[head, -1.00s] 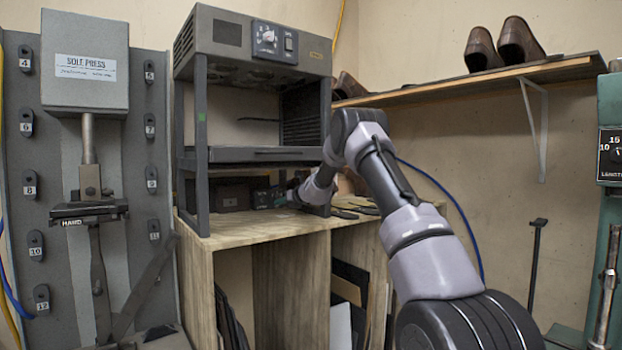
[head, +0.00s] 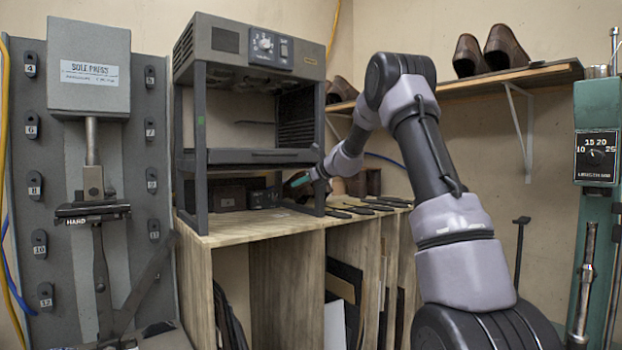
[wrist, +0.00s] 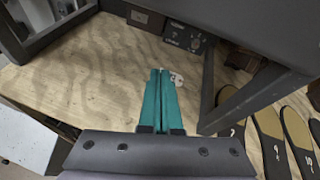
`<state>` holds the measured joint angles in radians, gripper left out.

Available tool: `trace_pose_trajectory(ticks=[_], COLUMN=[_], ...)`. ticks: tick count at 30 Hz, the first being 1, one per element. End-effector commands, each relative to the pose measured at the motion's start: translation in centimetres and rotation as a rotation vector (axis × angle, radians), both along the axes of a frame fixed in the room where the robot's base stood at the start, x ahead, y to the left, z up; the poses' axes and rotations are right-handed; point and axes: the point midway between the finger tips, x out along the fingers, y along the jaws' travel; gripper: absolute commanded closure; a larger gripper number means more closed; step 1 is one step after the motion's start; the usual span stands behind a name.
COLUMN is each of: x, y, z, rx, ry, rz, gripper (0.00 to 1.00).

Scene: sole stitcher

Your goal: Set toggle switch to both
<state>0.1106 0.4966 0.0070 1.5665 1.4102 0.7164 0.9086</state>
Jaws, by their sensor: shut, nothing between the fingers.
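My gripper (head: 303,181) is shut and empty, its teal fingers held above the bench near the front right post of the rack. In the wrist view its fingertips (wrist: 160,72) lie side by side, pointing toward the back of the bench. A small dark control box (head: 262,197) sits under the rack; it also shows ahead of the fingers in the wrist view (wrist: 186,38), apart from them. It has small round fittings, but I cannot tell which is a toggle or how it is set. The heater unit above has a panel (head: 270,48) with a dial and a small switch.
The rack post (wrist: 207,85) stands close to the right of my fingers. Several insoles (wrist: 270,135) lie on the bench right of it. A small pale piece (wrist: 177,79) lies by the fingertips. The sole press (head: 88,75) is left; a green machine (head: 597,110) is right.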

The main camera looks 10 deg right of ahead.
Motion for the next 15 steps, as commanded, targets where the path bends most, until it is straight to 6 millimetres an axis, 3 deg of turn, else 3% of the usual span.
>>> trace_pose_trajectory(ticks=[7,15], x=[-3.0,-4.0], y=[1.0,1.3], z=[1.9,2.3], rx=[-0.107,-0.145], ry=[-0.038,-0.051], rz=[0.073,0.097], gripper=[1.00,1.00])
